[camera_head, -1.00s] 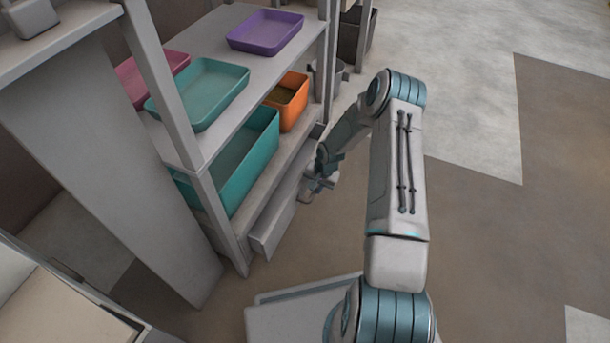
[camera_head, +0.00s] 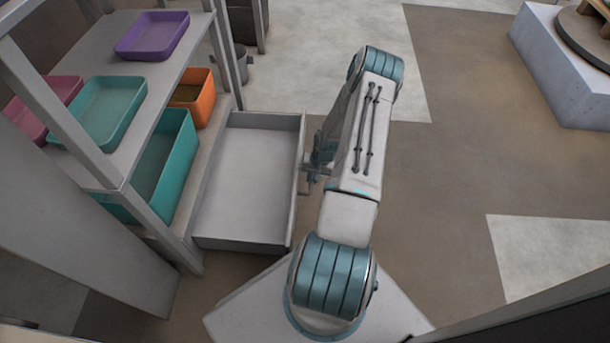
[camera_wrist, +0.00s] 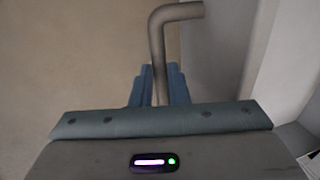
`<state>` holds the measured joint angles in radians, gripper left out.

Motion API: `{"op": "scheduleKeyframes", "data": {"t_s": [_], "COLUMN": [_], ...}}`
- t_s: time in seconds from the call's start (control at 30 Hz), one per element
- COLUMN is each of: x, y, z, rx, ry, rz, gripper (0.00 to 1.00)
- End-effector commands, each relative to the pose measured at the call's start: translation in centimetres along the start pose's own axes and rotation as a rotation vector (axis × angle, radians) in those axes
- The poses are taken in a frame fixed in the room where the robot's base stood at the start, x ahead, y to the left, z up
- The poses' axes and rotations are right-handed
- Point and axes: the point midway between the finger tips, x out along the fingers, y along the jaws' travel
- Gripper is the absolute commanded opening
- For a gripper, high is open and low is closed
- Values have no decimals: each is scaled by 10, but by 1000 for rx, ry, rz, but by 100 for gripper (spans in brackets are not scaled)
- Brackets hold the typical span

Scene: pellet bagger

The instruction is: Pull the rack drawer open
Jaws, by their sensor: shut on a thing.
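The rack drawer (camera_head: 245,180) stands well out from the rack (camera_head: 187,262), below the lower shelf, and its inside looks empty. My gripper (camera_head: 312,178) is at the outer face of the drawer front in the head view. In the wrist view my gripper (camera_wrist: 158,92) is shut on the drawer handle (camera_wrist: 158,45), a grey bent bar that rises between the fingers. The drawer's front face (camera_wrist: 215,50) shows beside the handle. My forearm partly hides the gripper in the head view.
The rack holds a purple tray (camera_head: 153,35), a teal tray (camera_head: 108,112), a pink tray (camera_head: 42,108), an orange bin (camera_head: 195,97) and a large teal bin (camera_head: 165,165). A white block with a turntable (camera_head: 565,60) stands at the upper right. Floor right of my arm is clear.

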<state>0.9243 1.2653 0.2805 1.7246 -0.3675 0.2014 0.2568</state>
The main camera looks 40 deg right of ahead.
Motion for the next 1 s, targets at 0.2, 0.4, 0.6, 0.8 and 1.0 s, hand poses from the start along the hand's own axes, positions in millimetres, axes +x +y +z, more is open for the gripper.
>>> {"op": "scheduleKeyframes", "data": {"t_s": [0.2, 0.4, 0.6, 0.8, 1.0], "x": [0, 0, 0, 0, -9], "y": [0, 1, 2, 2, 1], "z": [1, 1, 0, 0, 0], "rx": [-25, -25, -23, -22, -21], "ry": [-3, -1, 0, 0, 1], "rz": [1, 1, 1, 1, 1], "gripper": [0, 0, 34, 36, 36]}}
